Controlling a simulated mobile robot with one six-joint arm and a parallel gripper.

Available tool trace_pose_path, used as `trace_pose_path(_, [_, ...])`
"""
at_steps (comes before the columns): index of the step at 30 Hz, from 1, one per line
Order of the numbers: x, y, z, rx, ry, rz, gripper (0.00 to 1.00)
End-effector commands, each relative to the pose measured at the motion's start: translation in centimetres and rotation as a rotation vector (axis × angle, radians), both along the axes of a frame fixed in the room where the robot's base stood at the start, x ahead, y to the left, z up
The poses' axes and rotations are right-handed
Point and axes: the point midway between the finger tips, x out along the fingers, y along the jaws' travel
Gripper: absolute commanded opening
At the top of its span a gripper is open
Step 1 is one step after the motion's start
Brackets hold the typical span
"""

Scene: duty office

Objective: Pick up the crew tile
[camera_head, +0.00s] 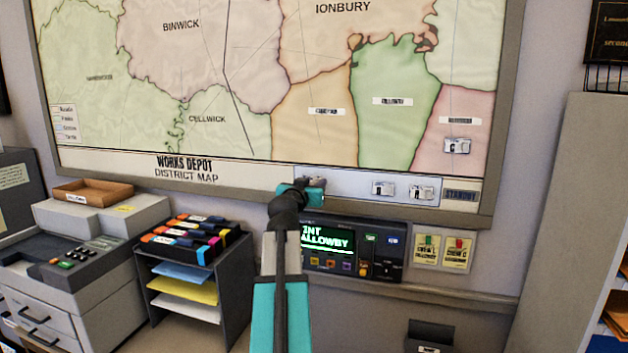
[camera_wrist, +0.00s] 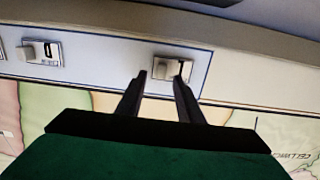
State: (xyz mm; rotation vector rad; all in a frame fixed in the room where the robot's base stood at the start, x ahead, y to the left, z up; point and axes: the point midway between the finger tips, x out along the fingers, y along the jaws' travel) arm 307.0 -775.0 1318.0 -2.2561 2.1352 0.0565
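A small white crew tile with a grey knob (camera_wrist: 160,68) sits on the pale strip under the map, and its marking is partly covered by a finger. It also shows in the head view (camera_head: 317,182), mostly behind my gripper (camera_head: 300,190). In the wrist view my gripper (camera_wrist: 161,78) is open, its two dark fingers pointing at the tile, one on each side of the knob. I cannot tell whether they touch it. Two more tiles stand to the right on the strip in the head view, a middle one (camera_head: 383,188) and a right one (camera_head: 422,192).
Another tile (camera_head: 456,146) is on the pink map area. Below the strip are a lit console (camera_head: 345,250) and two small switch cards (camera_head: 443,250). A rack with coloured cartridges (camera_head: 195,238) and a machine with a brown tray (camera_head: 93,192) stand at left. A grey cabinet (camera_head: 575,210) is at right.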

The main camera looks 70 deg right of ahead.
Motion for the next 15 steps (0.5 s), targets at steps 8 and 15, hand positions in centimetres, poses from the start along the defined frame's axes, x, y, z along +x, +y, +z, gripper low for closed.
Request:
trace_pose_path(8, [0.14, -1.18, -0.10, -0.001, 0.000, 0.001, 0.34])
trace_pose_path(15, [0.15, -1.13, -0.13, 0.000, 0.000, 0.001, 0.34])
